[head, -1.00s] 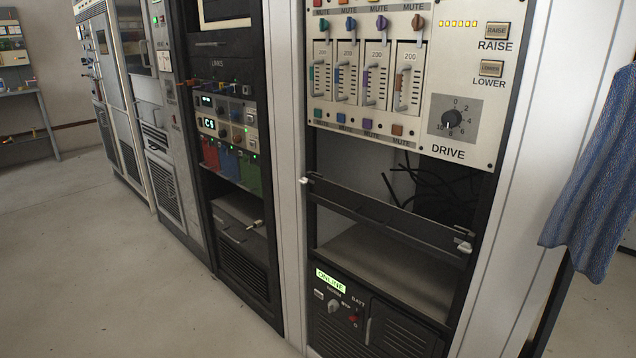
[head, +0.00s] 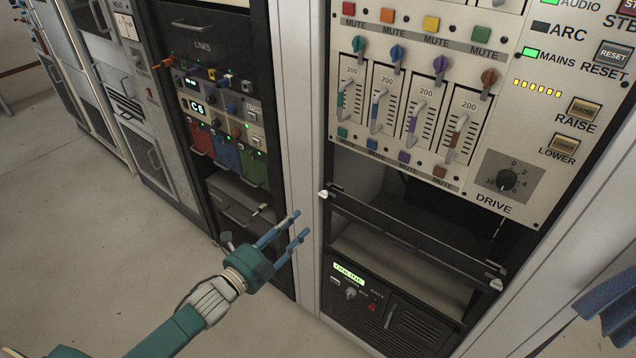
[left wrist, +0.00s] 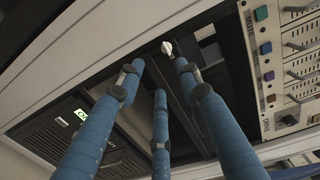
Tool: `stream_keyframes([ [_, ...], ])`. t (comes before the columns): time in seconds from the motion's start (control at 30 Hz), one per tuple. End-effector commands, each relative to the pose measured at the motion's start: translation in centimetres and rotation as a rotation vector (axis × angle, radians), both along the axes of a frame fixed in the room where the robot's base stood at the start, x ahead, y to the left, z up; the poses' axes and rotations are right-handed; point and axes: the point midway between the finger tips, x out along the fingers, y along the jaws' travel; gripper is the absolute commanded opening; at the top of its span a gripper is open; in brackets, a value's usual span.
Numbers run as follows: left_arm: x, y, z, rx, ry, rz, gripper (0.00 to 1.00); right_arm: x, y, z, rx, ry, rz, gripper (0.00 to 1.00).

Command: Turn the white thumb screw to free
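A dark bar crosses the open bay of the right rack, with a white thumb screw (head: 323,194) at its left end and another white thumb screw (head: 496,285) at its right end. My left gripper (head: 302,223) has blue fingers, spread apart and empty. In the head view it appears just left of and below the left screw. In the left wrist view one white thumb screw (left wrist: 168,48) shows just beyond the fingertips of the left gripper (left wrist: 160,72), with no contact visible. My right gripper is out of view.
Above the bay is a panel of sliders (head: 415,105) with a drive knob (head: 507,180). Below is a dark unit with a lit green display (head: 349,271). A light rack post (head: 303,130) separates the bays. Blue cloth (head: 612,300) hangs at lower right. Open floor lies left.

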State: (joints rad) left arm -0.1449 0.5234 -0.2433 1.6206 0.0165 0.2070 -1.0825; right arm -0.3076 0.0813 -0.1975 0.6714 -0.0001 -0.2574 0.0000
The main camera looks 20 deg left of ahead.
Motion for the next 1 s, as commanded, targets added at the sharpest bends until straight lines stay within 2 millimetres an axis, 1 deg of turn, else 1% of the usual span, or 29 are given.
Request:
stream_keyframes([
  [0.03,0.1,0.2,0.8,0.016,-0.020,-0.007,0.35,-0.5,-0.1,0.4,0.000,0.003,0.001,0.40],
  [0.07,0.2,0.2,1.0,0.023,-0.030,-0.011,0.35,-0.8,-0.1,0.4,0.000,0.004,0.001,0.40],
  [0.17,0.8,0.1,1.3,0.032,-0.047,-0.017,0.35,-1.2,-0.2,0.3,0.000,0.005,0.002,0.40],
  [0.23,1.5,-0.2,1.3,0.031,-0.049,-0.018,0.35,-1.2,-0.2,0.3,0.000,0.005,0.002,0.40],
  [0.37,3.7,-1.0,1.4,0.031,-0.049,-0.017,0.35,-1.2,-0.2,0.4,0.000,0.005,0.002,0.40],
  [0.5,6.3,-1.9,1.4,0.030,-0.048,-0.016,0.35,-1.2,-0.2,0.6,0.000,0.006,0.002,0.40],
  [0.7,9.1,-3.0,1.2,0.030,-0.046,-0.017,0.35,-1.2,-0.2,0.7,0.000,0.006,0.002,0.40],
  [0.8,9.9,-3.2,1.2,0.031,-0.045,-0.016,0.35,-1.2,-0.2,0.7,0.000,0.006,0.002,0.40],
  [1.0,10.4,-3.5,1.2,0.030,-0.044,-0.017,0.35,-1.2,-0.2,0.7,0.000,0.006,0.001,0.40],
])
